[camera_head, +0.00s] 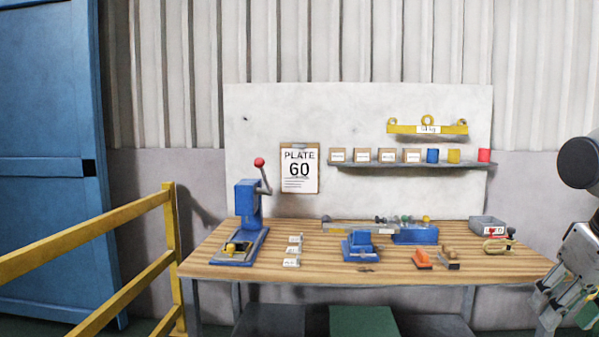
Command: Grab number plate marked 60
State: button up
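Several small pale number plates (292,263) stand in a row from front to back on the left half of the wooden workbench (330,273). Their markings are too small for me to read with certainty, so I cannot tell which is 60. A clipboard sheet (299,168) on the wall panel reads "PLATE 60". My gripper (557,305) is at the right edge, partly cut off, beside the bench's front right corner and far from the plates. I see nothing held in it, but its finger opening is unclear.
A blue lever press (246,212) with a red knob stands left of the plates. A blue vise-like fixture (359,245) stands to their right. Tools and a grey bin (488,226) lie farther right. A yellow railing (90,235) is at left. A shelf (410,165) holds boxes and cups.

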aim_at(293, 238)
jog(key=i+j, duration=0.8)
jog(key=i, duration=0.2)
jog(key=i+j, duration=0.8)
jog(key=i, duration=0.15)
